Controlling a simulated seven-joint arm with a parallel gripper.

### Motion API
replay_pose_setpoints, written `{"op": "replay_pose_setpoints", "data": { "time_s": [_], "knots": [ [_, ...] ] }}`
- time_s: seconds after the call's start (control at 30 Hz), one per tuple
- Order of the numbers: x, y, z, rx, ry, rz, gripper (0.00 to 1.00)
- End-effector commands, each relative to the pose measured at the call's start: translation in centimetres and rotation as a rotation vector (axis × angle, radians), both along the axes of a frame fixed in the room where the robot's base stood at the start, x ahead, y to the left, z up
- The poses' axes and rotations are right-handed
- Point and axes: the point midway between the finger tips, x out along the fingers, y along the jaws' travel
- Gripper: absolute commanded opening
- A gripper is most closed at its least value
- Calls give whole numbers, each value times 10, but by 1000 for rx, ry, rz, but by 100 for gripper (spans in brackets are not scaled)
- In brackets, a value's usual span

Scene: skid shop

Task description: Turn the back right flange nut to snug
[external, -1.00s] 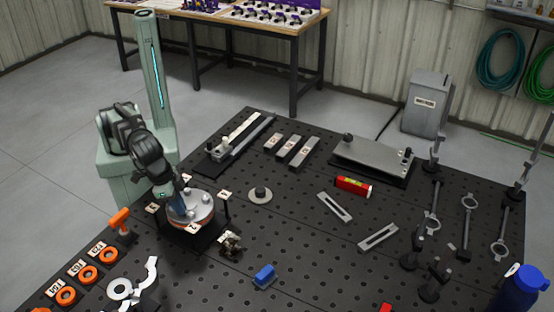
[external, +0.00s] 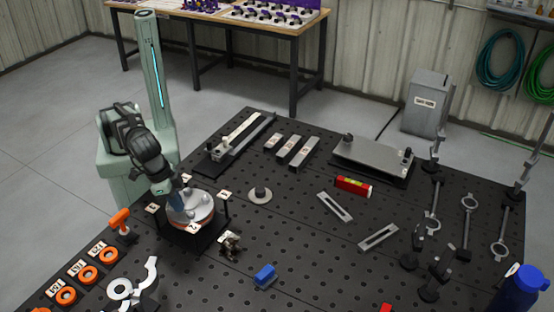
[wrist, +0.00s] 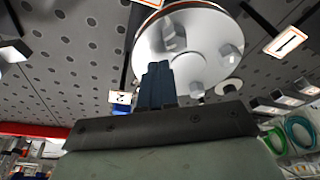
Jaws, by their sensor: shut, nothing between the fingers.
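The round silver flange (external: 190,219) sits on a dark stand near the left of the black table, and it shows large in the wrist view (wrist: 215,22). Several silver nuts stand on its face, including one at the right (external: 206,198) that also shows in the wrist view (wrist: 228,52). I cannot tell for sure which nut in the wrist view is the back right one. My gripper (external: 178,208) points down over the left part of the flange. Its blue fingers (wrist: 157,72) are shut with nothing between them. They hide part of the flange, and contact is unclear.
A small dark clamp (external: 230,243) and a grey round part (external: 260,195) are close by.

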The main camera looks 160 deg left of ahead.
Motion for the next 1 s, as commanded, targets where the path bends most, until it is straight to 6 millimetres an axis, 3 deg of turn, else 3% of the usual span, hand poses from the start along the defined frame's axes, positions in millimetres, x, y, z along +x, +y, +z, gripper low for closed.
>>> {"op": "replay_pose_setpoints", "data": {
  "time_s": [0.53,0.87,1.0],
  "knots": [
    [1,0,51,0,0,-1,0],
    [0,0,54,-1,1,-1,0],
    [10,0,58,-1,2,-2,0]
  ]
}}
